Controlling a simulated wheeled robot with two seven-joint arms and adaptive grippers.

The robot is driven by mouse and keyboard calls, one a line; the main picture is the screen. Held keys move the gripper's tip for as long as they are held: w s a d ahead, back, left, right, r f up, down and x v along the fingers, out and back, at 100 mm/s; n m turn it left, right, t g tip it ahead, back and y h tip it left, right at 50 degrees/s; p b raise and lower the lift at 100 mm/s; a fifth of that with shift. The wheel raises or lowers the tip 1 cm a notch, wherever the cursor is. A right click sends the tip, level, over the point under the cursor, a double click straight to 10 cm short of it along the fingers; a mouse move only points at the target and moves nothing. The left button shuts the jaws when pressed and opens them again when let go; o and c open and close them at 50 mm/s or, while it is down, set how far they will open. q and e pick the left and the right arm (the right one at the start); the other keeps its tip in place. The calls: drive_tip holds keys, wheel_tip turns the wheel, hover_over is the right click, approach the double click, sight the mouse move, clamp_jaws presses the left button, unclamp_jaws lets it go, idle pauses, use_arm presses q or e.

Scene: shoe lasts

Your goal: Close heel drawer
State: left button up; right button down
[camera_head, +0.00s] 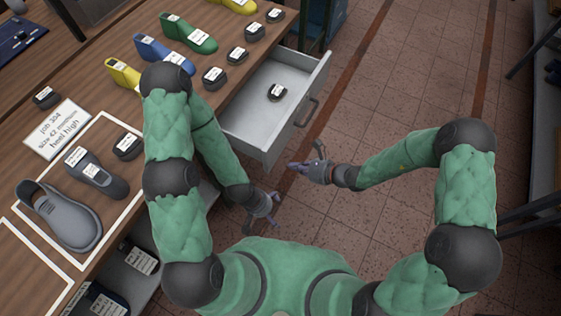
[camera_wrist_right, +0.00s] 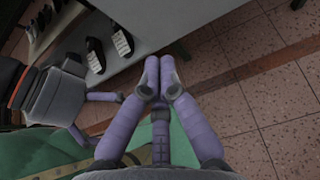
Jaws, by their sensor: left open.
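The heel drawer (camera_head: 258,118) is pulled out from the right side of the wooden table. It is a grey tray with a dark handle (camera_head: 306,111) on its front, and one dark heel piece (camera_head: 277,92) with a white label lies inside. My right gripper (camera_head: 291,166) is in front of the drawer's near corner, apart from the handle. In the right wrist view its purple fingers (camera_wrist_right: 160,72) meet at their tips with nothing seen between them. My left gripper (camera_head: 273,209) is open and empty, lower than the right one and apart from the drawer.
On the table stand a grey shoe (camera_head: 62,215), a grey last (camera_head: 97,173), a "heel high" card (camera_head: 57,129), several coloured lasts and dark heel pieces. A shelf below holds labelled dark items (camera_head: 140,260). The tiled floor (camera_head: 400,75) right of the drawer is clear.

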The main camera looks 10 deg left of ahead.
sight(272, 159)
drive_tip(key=a, duration=0.1)
drive_tip(key=w+a+f, duration=0.1)
drive_tip(key=a, duration=0.1)
drive_tip(key=a+b, duration=0.1)
drive_tip(key=shift+w+a+f, duration=0.15)
drive_tip(key=shift+w+a, duration=0.1)
drive_tip(key=shift+a, duration=0.1)
drive_tip(key=shift+w+a, duration=0.2)
drive_tip(key=shift+a, duration=0.3)
drive_tip(key=w+a+b, duration=0.1)
drive_tip(key=w+a, duration=0.1)
drive_tip(key=a, duration=0.5)
drive_tip(key=w+a+b, duration=0.2)
drive_tip(key=a, duration=0.6)
drive_tip(key=w+a+b, duration=0.2)
drive_tip(key=w+a, duration=0.1)
drive_tip(key=a, duration=0.4)
drive_tip(key=shift+w+a, duration=0.1)
drive_tip(key=shift+a, duration=0.2)
drive_tip(key=shift+w+a, duration=0.2)
drive_tip(key=shift+a, duration=0.3)
drive_tip(key=shift+r, duration=0.2)
drive_tip(key=shift+w, duration=0.1)
